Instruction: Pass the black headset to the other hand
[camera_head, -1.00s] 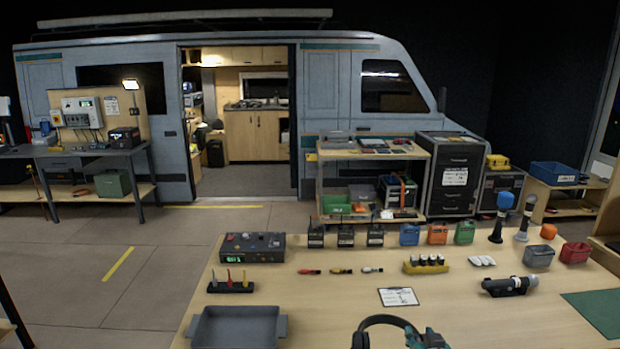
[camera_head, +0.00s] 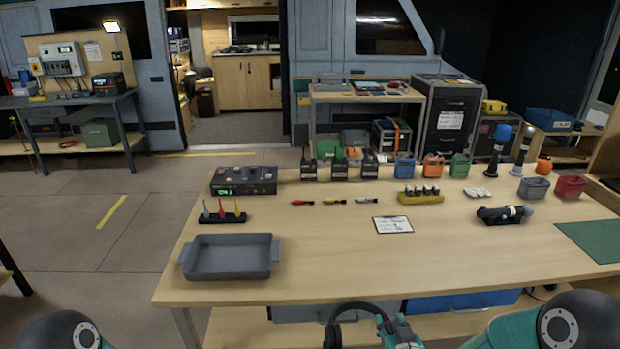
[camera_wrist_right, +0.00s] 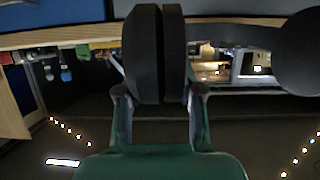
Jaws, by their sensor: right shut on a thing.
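The black headset (camera_head: 335,328) is held at the bottom edge of the head view, in front of the table's near edge. My right gripper (camera_head: 388,330), teal and grey, is at the headset's right side and partly cut off. In the right wrist view, the two fingers of the gripper (camera_wrist_right: 160,100) are closed on either side of one black ear cup (camera_wrist_right: 145,55). The headband (camera_wrist_right: 235,38) runs right to the other cup (camera_wrist_right: 312,52). My left gripper is outside both views.
The table's middle is mostly bare.

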